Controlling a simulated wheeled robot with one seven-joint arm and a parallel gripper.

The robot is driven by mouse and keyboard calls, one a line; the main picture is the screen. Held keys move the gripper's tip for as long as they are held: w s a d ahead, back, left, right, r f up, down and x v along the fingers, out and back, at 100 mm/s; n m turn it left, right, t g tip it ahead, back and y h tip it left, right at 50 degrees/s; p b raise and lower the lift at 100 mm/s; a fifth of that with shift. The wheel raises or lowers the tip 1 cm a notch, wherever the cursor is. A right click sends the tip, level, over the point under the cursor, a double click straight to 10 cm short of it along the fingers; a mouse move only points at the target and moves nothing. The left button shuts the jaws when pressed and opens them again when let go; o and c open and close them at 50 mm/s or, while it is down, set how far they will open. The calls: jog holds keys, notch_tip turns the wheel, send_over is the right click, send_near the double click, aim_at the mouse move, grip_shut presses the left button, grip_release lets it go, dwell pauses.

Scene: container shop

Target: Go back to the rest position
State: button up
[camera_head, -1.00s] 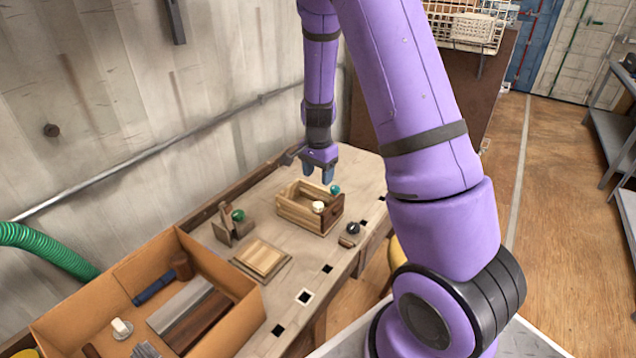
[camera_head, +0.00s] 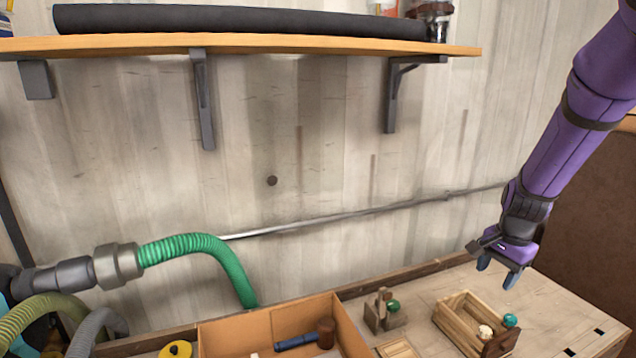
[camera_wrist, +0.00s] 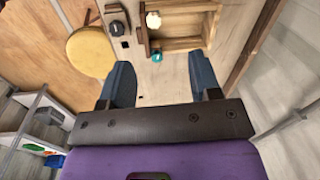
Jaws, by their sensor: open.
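My gripper (camera_head: 500,272) hangs above the workbench (camera_head: 550,310) at the right of the head view, fingers pointing down. In the wrist view my gripper (camera_wrist: 165,85) shows its two blue-grey fingers spread wide with nothing between them. Below and in front of it is a wooden box (camera_head: 452,328) with a white knob and a teal knob near its right end. The same box (camera_wrist: 180,45) shows at the top of the wrist view, apart from the fingers.
A cardboard box (camera_head: 262,326) with a dark mallet stands left on the bench. A small wooden block with a green knob (camera_head: 393,306) is beside the wooden box. A green hose (camera_head: 205,245) and a wall shelf (camera_head: 260,42) are further left. A round yellow stool (camera_wrist: 92,52) shows below.

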jog(key=s+a+r+n+t, duration=0.1)
jog(key=s+a+r+n, duration=0.2)
jog(key=s+r, duration=0.35)
jog(key=s+a+r+n+t, duration=0.1)
jog(key=s+a+r+n, duration=0.25)
jog(key=r, duration=0.55)
jog(key=s+a+r+n+t, duration=0.1)
jog(key=s+r+n, duration=0.2)
jog(key=s, duration=0.4)
jog(key=s+a+r+n+t, duration=0.1)
jog(key=s+a+r+n, duration=0.1)
jog(key=s, duration=0.6)
jog(key=shift+r+n+h, duration=0.3)
jog(key=shift+r+n, duration=0.15)
jog(key=shift+r, duration=0.35)
